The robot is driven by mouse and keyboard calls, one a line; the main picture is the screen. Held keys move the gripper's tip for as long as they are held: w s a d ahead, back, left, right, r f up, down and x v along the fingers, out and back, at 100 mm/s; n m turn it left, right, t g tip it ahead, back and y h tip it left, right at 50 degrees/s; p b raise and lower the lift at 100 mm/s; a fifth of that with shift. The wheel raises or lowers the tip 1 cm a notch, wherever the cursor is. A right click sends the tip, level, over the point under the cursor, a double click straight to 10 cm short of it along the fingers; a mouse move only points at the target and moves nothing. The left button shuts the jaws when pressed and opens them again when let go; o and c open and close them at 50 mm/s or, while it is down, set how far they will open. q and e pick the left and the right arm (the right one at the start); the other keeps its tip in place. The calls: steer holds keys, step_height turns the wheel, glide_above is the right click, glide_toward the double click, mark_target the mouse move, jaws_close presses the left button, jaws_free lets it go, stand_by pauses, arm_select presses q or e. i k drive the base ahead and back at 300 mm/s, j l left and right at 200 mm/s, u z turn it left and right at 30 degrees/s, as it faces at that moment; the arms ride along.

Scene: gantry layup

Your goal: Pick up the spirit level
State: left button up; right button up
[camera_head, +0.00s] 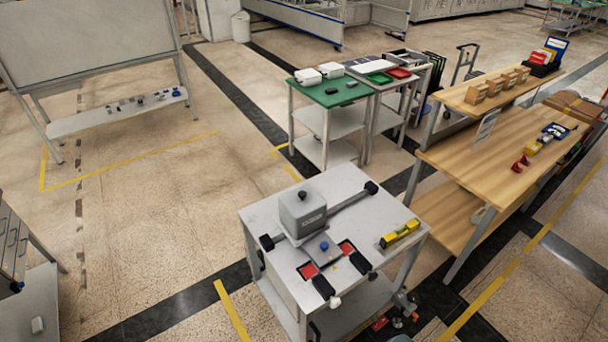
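A yellow bar with dark markings, which looks like the spirit level (400,234), lies flat near the right edge of a grey metal cart top (345,190). It is tilted slightly across the picture, its right end farther away. Nothing touches it from above. Neither of my grippers shows in the head view.
On the same cart stand a grey box-shaped block (303,214), a long bar with black ends, red pads and black handles. A wooden bench (490,150) stands close on the right. A green-topped table (325,92) stands behind. Open floor lies to the left.

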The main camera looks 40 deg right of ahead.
mark_target(390, 238)
steer(key=z, duration=2.25)
steer(key=l, duration=0.5)
steer(key=i+l+u, duration=0.15)
steer(key=l, duration=0.4)
steer(key=i+l+u, duration=0.15)
steer(key=l, duration=0.45)
steer(key=l+u, duration=0.2)
steer(key=l, duration=0.35)
